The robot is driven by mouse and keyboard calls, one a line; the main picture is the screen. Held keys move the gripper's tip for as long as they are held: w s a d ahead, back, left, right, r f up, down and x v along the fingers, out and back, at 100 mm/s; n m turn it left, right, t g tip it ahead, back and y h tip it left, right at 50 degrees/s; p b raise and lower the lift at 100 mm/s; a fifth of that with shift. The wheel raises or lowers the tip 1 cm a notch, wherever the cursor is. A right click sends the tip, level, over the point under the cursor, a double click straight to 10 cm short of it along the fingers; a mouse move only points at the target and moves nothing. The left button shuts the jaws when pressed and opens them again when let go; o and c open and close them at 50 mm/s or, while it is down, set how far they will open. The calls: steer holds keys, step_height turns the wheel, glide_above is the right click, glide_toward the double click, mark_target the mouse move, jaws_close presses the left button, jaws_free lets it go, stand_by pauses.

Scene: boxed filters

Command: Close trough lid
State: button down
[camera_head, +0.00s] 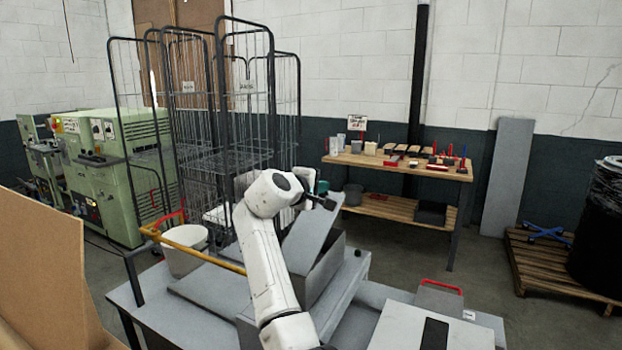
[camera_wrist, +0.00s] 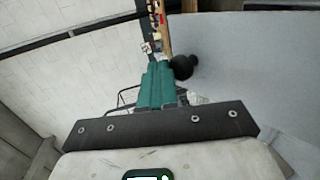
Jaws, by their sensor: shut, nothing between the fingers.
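The trough (camera_head: 325,270) is a grey metal box on the grey bench, partly hidden by my white arm. Its lid (camera_head: 308,238) is a flat grey panel standing up at a steep tilt, so the trough is open. My gripper (camera_head: 326,203) is at the lid's upper edge, shut and empty. In the wrist view my gripper's teal fingers (camera_wrist: 158,72) lie together beside a round black knob (camera_wrist: 184,67). A broad grey surface, apparently the lid (camera_wrist: 250,75), fills the right side there. Whether the fingers touch the knob or lid I cannot tell.
A yellow rail (camera_head: 205,252) and a white bucket (camera_head: 185,255) are left of the trough. Wire cage trolleys (camera_head: 215,110) stand behind. A wooden workbench (camera_head: 395,165) with small parts is at the back right. A grey box with a red handle (camera_head: 438,298) sits at right.

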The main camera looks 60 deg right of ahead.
steer(key=shift+y, duration=0.8)
steer(key=shift+w+d+f+b, duration=0.15)
steer(key=shift+d+f, duration=0.65)
steer(key=shift+f, duration=0.75)
steer(key=shift+s+d+f+b, duration=0.15)
steer(key=shift+d+f, duration=0.65)
steer(key=shift+f, duration=0.8)
steer(key=shift+w+d+f+b, duration=0.1)
steer(key=shift+d+f+b, duration=0.1)
steer(key=shift+d+f, duration=1)
steer(key=shift+a+f, duration=0.3)
steer(key=shift+a, duration=0.1)
